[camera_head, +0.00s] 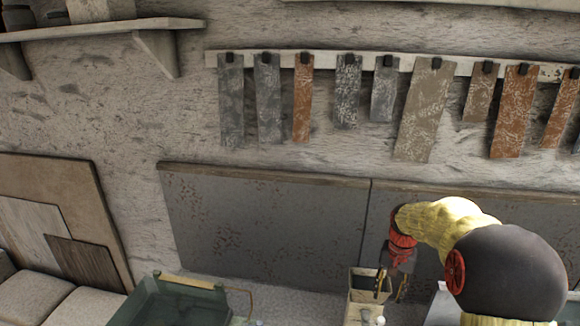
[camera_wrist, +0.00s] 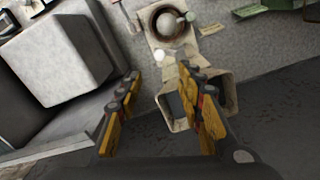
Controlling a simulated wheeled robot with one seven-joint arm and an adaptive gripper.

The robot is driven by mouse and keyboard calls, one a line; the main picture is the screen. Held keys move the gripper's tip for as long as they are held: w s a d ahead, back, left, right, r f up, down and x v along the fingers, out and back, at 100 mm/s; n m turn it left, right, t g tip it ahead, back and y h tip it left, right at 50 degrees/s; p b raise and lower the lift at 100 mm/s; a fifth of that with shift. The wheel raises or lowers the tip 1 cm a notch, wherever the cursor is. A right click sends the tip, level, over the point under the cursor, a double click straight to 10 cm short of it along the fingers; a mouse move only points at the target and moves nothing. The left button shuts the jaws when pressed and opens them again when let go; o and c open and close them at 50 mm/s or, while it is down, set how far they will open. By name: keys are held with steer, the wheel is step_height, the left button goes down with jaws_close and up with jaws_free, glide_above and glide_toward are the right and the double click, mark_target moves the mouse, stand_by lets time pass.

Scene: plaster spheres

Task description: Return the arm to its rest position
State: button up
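My gripper (camera_head: 389,295) hangs at the end of my yellow and dark arm at the right of the head view, fingers pointing down. In the wrist view its two yellow fingers (camera_wrist: 160,74) stand wide apart, with nothing held between them. A pale open-topped bin (camera_head: 360,311) is beside and partly behind the gripper in the head view. It also shows in the wrist view (camera_wrist: 226,86), partly hidden by the right finger. I cannot tell the exact gap between finger and bin.
A dark green tray (camera_head: 178,303) stands at the lower middle in the head view. Grey panels (camera_head: 265,215) lean on the wall behind. A brown ring (camera_wrist: 156,14) with a grey ball (camera_wrist: 167,22), a white ball (camera_wrist: 161,55) and a large pale block (camera_wrist: 60,48) show in the wrist view.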

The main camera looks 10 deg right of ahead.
steer(key=s+a+f+n+t+b, duration=0.2)
steer(key=s+a+b, duration=0.3)
steer(key=s+b, duration=0.4)
steer(key=s+a+f+n+t+b, duration=0.1)
steer(key=s+a+f+b, duration=0.3)
steer(key=s+b, duration=0.5)
steer(key=s+a+f+n+t+b, duration=0.2)
steer(key=s+a+f+n+b, duration=0.1)
steer(key=s+a+b, duration=0.4)
steer(key=s+n+b, duration=0.1)
steer(key=s+b, duration=0.1)
steer(key=s, duration=0.1)
steer(key=shift+s+a+f+t, duration=0.2)
steer(key=shift+a+f+t, duration=0.1)
steer(key=shift+f, duration=0.1)
